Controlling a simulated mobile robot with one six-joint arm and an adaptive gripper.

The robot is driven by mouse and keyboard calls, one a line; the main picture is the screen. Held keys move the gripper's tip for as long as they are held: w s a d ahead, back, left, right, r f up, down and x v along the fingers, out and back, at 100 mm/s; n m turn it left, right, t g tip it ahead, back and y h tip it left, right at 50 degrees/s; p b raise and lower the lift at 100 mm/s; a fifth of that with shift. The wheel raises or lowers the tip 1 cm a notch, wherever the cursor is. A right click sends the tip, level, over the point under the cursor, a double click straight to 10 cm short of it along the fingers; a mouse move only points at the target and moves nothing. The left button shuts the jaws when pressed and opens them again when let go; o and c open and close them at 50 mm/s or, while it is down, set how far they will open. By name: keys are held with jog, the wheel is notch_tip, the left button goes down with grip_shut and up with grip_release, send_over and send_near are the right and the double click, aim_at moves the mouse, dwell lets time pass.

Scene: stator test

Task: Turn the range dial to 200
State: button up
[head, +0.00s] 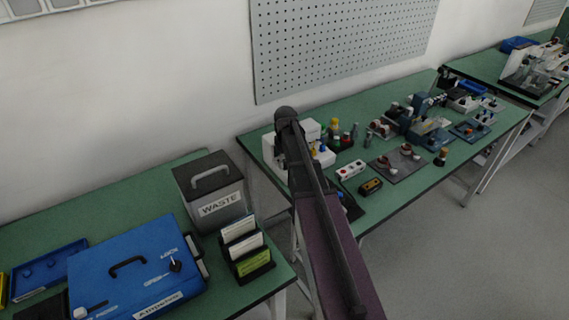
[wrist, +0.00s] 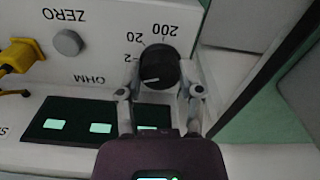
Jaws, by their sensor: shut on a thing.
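The range dial (wrist: 160,66) is a round black knob on a white panel (wrist: 100,25) in the wrist view. The marks 2, 20 and 200 sit around its upper side. Its white line lies on the left of the knob, nearest the 2 mark. My gripper (wrist: 161,82) has one finger on each side of the dial and is shut on it. In the head view my arm crosses in front of the white instrument (head: 311,130), and my gripper and the dial cannot be made out there.
A grey ZERO knob (wrist: 67,42) and a yellow plug (wrist: 18,57) are left of the dial. A dark display strip (wrist: 75,121) lies below. In the head view, several small parts and a red-buttoned white box (head: 351,170) stand right of my arm.

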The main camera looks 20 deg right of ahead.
jog(key=m, duration=0.4)
jog(key=shift+m, duration=0.3)
jog(key=shift+s+m, duration=0.1)
jog(key=shift+m, duration=2)
jog(key=o, duration=0.8)
jog(key=shift+o, duration=0.2)
jog(key=shift+r, duration=0.1)
notch_tip(320, 180, up, 6)
jog(key=p, duration=0.6)
jog(key=shift+n, duration=0.3)
